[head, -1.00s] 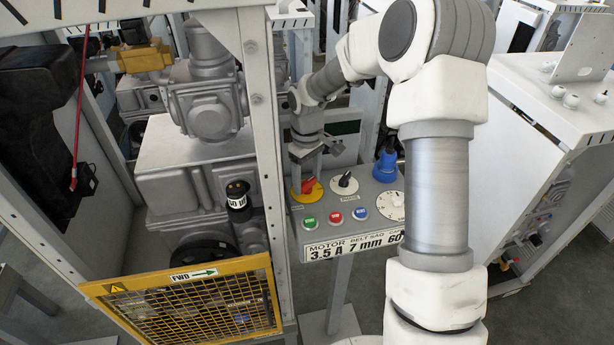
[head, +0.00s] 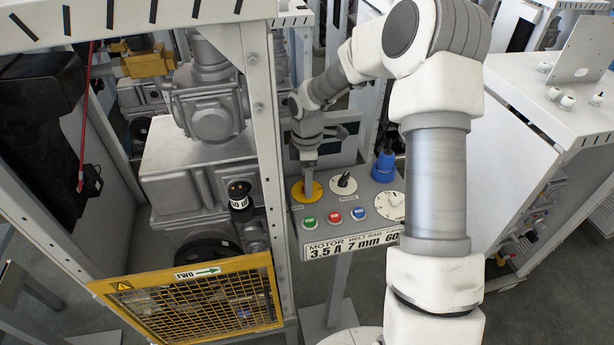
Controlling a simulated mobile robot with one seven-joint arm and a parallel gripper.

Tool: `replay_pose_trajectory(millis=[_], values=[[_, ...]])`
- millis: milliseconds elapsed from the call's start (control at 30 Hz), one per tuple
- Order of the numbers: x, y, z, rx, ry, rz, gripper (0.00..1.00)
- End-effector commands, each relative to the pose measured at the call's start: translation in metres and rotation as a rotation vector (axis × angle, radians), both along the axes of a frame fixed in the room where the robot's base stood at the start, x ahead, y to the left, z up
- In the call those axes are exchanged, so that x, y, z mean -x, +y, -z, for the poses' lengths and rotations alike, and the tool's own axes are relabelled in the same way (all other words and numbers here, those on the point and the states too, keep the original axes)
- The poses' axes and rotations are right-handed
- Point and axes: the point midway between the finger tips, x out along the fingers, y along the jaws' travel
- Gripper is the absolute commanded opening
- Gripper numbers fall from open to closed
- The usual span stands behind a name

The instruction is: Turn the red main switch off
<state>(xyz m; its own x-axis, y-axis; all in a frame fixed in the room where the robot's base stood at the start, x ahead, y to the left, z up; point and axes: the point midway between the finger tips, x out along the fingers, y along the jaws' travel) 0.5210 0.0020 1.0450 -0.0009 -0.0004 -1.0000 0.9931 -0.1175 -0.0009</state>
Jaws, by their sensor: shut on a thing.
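The red main switch sits on a round yellow plate (head: 300,193) at the upper left of the grey control panel. My gripper (head: 309,188) points down over the plate and is shut on the switch knob. The fingers cover the red knob almost fully, so its angle cannot be told. The yellow plate shows around the fingers.
A black rotary knob (head: 344,182) is right of the plate. Green (head: 309,221), red (head: 334,217) and blue (head: 358,214) buttons line the panel front. A blue plug (head: 384,165) stands behind a white dial (head: 390,203). A frame post (head: 268,170) rises close on the left.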

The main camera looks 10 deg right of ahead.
Motion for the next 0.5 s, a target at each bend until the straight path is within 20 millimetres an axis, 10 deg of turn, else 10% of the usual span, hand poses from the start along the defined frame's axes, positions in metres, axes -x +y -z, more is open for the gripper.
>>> replay_pose_trajectory(millis=[500], values=[[-0.0015,0.0006,-0.0014,-0.002,-0.005,-0.134,0.14]])
